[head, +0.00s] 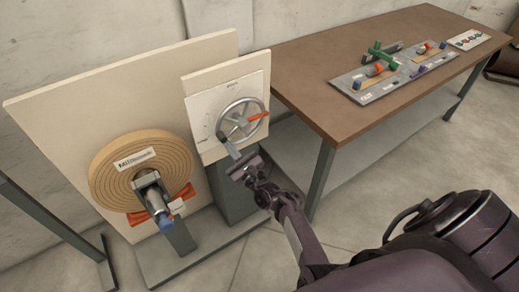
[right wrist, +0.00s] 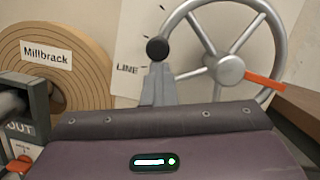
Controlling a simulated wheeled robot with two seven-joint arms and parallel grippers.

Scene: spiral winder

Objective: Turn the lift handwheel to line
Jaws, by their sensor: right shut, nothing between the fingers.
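The lift handwheel is a grey spoked wheel (head: 262,105) on a pale panel in the head view. It fills the upper right of the right wrist view (right wrist: 228,70). An orange bar (right wrist: 265,80) points right from near its hub. A black round knob (right wrist: 157,48) sits at the wheel's left rim. The word LINE (right wrist: 127,68) is printed on the panel left of the knob. My right gripper (head: 233,151) is shut and empty, its grey fingertips (right wrist: 156,72) just below the knob; I cannot tell whether they touch it. My left gripper is not in view.
A coiled tan roll labelled Millbrack (head: 110,178) stands left of the wheel on a large pale board (head: 75,120). A brown table (head: 330,60) behind to the right carries a grey tray (head: 352,82) of coloured parts. Open floor (head: 350,215) lies below the table.

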